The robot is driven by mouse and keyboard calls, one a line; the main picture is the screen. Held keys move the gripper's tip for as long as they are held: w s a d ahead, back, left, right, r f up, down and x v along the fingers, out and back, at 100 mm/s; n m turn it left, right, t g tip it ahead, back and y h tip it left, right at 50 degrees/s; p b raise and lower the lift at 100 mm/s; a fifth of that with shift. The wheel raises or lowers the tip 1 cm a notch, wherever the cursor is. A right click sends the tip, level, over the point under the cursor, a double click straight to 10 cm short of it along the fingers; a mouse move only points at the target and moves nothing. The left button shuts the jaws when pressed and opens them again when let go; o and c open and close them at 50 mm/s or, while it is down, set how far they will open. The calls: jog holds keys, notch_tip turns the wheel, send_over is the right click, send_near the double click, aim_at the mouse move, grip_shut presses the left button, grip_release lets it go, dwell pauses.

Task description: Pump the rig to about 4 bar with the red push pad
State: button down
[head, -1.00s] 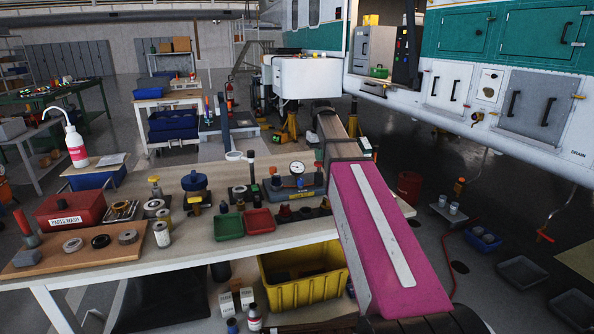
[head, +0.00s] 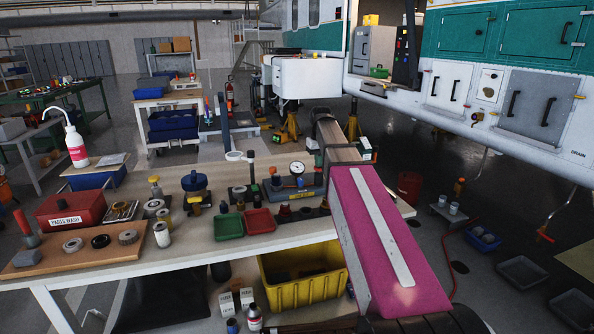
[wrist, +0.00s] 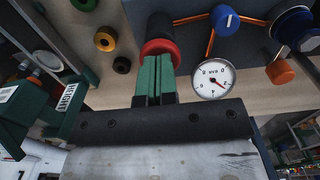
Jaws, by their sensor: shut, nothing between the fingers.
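The red push pad (wrist: 161,47) shows in the wrist view as a red round piece with a dark post above it in the picture. My gripper (wrist: 155,58) is shut and empty, its green fingers side by side. The fingertips overlap the pad's lower edge in the picture; I cannot tell whether they press on it. The white pressure gauge (wrist: 213,80) is just right of the fingers, with a red needle; its reading is too small to be sure of. The gauge also shows in the head view (head: 297,167) on the rig (head: 312,191). My gripper is hidden there.
A blue knob (wrist: 226,18) and an orange knob (wrist: 280,72) are close by on the rig. Green (head: 229,225) and red (head: 258,221) trays stand in front of the rig on the bench (head: 215,252). A green fixture (wrist: 45,110) is left of my gripper.

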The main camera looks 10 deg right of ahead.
jog(key=shift+f, duration=0.45)
jog(key=shift+r, duration=0.15)
jog(key=shift+r, duration=1.7)
jog(key=shift+f, duration=1.5)
jog(key=shift+r, duration=1.5)
notch_tip(320, 180, up, 7)
